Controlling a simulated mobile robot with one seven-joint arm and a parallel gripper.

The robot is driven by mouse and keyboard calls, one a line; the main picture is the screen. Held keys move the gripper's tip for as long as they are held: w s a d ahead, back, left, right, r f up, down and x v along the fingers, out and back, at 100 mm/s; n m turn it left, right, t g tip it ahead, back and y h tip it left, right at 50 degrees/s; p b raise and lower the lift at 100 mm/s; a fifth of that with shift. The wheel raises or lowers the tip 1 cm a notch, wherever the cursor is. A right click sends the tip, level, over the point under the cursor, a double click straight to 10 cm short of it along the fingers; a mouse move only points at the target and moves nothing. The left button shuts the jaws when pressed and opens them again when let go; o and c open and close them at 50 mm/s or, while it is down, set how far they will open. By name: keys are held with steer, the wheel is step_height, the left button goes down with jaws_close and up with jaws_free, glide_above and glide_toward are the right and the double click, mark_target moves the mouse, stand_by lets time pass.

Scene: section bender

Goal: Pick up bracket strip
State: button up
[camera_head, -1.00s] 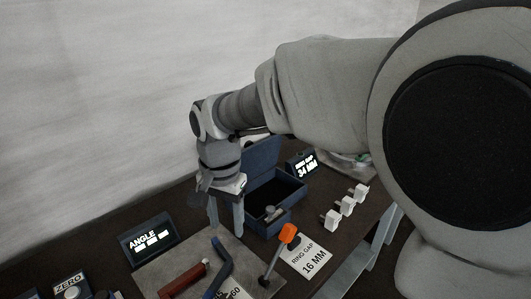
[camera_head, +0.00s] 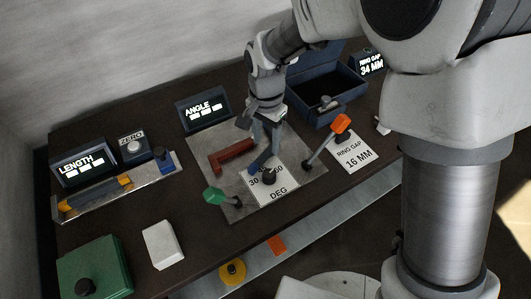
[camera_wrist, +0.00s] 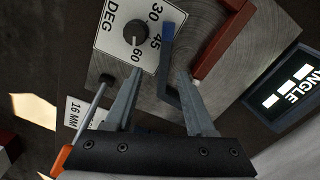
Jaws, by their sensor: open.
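A blue bent strip (camera_head: 262,161), which looks like the bracket strip, lies on the grey metal plate beside the angle dial. In the wrist view this strip (camera_wrist: 169,62) runs between my two fingers, with a bend near its lower part. My gripper (camera_head: 267,146) is over the plate at the strip, pointing down. In the wrist view my gripper (camera_wrist: 160,76) is open, with one finger on each side of the strip. I cannot tell whether either finger touches it. In the head view the fingers partly hide the strip's far end.
A red angled bar (camera_head: 232,157) lies left of the strip. The dial knob (camera_wrist: 135,32) is close to my fingers. An orange-tipped lever (camera_head: 340,124) and a green-tipped lever (camera_head: 213,196) stand either side. A blue open box (camera_head: 325,92) is behind right.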

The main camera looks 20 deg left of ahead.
mark_target(264, 154)
steer(key=f, duration=0.5)
steer(key=shift+w+a+f, duration=0.15)
steer(key=shift+a, duration=0.15)
jaws_close()
